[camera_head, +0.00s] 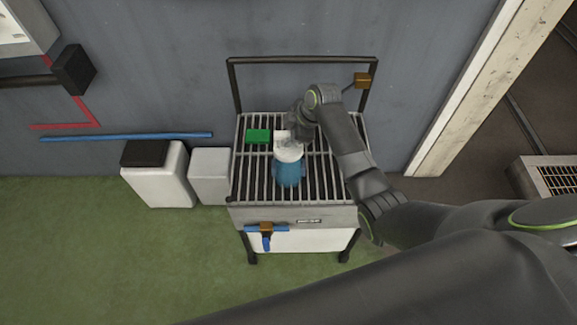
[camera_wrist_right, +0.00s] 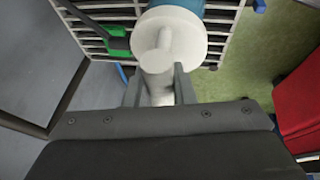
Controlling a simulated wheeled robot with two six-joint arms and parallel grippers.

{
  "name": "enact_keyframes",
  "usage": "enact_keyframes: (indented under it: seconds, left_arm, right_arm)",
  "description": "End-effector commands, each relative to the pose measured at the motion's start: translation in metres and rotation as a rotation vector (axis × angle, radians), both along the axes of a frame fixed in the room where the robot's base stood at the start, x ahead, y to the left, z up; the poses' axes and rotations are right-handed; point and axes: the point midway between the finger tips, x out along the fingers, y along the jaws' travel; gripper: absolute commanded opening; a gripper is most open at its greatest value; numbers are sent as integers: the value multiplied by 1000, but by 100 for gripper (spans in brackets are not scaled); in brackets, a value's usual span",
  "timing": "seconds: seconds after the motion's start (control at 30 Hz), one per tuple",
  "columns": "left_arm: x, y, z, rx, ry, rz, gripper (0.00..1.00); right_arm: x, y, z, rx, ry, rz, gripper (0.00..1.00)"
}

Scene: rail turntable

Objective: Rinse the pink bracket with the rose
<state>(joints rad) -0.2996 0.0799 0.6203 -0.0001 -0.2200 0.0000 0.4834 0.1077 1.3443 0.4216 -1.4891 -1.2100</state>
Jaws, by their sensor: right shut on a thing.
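My right gripper (camera_head: 296,134) is over the slatted wash table (camera_head: 240,190), shut on the white neck of the rose (camera_head: 289,154). In the right wrist view, the rose's round white disc (camera_wrist_right: 190,30) shows beyond the gripper's fingers (camera_wrist_right: 158,88). A blue cone-like shape (camera_head: 289,174) lies directly below the rose in the head view; I cannot tell if it is water or a solid thing. The pink bracket is not visible in either view and may be hidden under the rose or blue shape. My left gripper is not in view.
White bins (camera_head: 160,180) stand left of the table. A dark rail (camera_head: 300,60) rises behind it. A blue-handled valve (camera_head: 266,230) is at the front. The green floor at left is clear.

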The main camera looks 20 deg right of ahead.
Motion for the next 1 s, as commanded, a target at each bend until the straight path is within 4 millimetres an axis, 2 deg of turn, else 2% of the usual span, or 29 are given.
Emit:
enact_keyframes:
  seconds: [0.7,1.0]
  left_arm:
    - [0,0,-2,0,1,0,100]
    - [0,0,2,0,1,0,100]
  right_arm:
    - [9,29,1,2,-2,0,0]
    - [7,21,2,-1,-2,-1,0]
